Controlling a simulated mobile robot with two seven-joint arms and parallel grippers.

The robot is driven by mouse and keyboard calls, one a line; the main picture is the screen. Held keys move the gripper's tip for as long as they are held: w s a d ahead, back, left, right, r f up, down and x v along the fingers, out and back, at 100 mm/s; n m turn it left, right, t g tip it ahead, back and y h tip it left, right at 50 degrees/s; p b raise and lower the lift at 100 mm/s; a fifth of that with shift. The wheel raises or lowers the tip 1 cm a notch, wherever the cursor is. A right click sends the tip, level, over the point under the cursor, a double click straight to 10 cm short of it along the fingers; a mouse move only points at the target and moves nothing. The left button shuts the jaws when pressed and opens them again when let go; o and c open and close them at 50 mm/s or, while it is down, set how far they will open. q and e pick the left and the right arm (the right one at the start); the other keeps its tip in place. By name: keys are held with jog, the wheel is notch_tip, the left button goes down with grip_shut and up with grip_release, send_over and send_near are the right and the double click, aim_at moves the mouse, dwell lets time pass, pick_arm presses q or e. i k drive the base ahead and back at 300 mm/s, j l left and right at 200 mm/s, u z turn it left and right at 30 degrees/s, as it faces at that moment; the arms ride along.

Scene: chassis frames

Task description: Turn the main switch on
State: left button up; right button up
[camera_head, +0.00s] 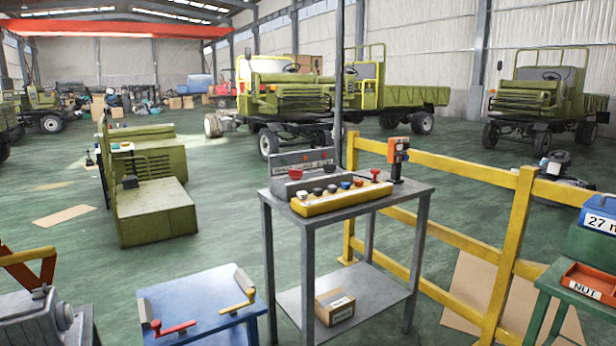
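A grey metal stand (348,211) stands in the middle of the view. On its top lies a yellow control box (345,199) with a row of black, white, blue and red knobs. Behind it is a grey panel (285,162) with red buttons and lettering too small to read. An orange and black device (398,158) stands upright at the right end of the top. I cannot tell which of these is the main switch, or its position. Neither of my grippers is in view.
A blue table (205,290) with a red lever (173,329) and a yellow lever (240,303) stands at front left. Yellow railing (515,225) runs behind and right of the stand. A cardboard box (334,306) sits on its lower shelf.

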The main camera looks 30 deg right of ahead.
aim_at(295, 175)
jog(key=i+l+u, duration=0.1)
jog(key=i+l, duration=1.05)
jog(key=l, duration=0.15)
jog(key=u, duration=0.05)
